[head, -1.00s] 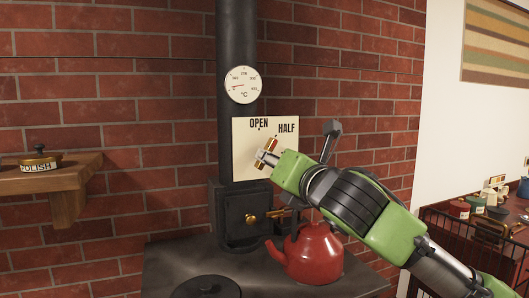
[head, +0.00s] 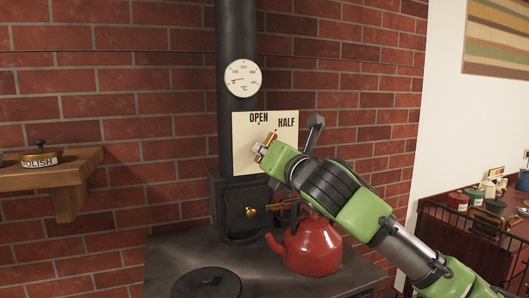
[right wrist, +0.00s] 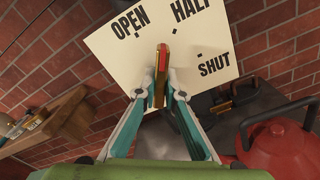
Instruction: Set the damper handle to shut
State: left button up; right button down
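The damper handle (right wrist: 161,70), a brass bar with a red tip, stands in front of a cream plate (head: 240,140) lettered OPEN, HALF and, in the right wrist view, SHUT (right wrist: 215,65). The handle's tip shows between the OPEN and HALF labels, away from SHUT; its exact mark is hard to tell. My right gripper (right wrist: 158,88) has one finger on each side of the handle, apparently pressed against it. In the head view this gripper (head: 265,149) covers the plate's lower right, hiding SHUT and much of the handle. My left gripper is not in view.
A red kettle (head: 312,250) stands on the dark stove top (head: 180,255) below my right arm. The black flue pipe (head: 238,30) bears a dial gauge (head: 243,78). A wooden shelf (head: 70,180) with a polish tin (head: 40,158) is at the left.

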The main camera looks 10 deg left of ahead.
jog(key=shift+m, duration=0.3)
jog(key=shift+m+p, duration=0.8)
jog(key=shift+m, duration=0.2)
jog(key=m+p, duration=0.1)
jog(key=m, duration=0.1)
jog(key=shift+m, duration=0.3)
jog(key=m+p, duration=0.1)
jog(key=m, duration=0.3)
jog(key=shift+p, duration=0.3)
jog(key=shift+f+m, duration=0.1)
jog(key=shift+m, duration=1.1)
jog(key=shift+p, duration=0.3)
jog(key=c, duration=2.1)
grip_release()
jog(key=shift+c, duration=0.2)
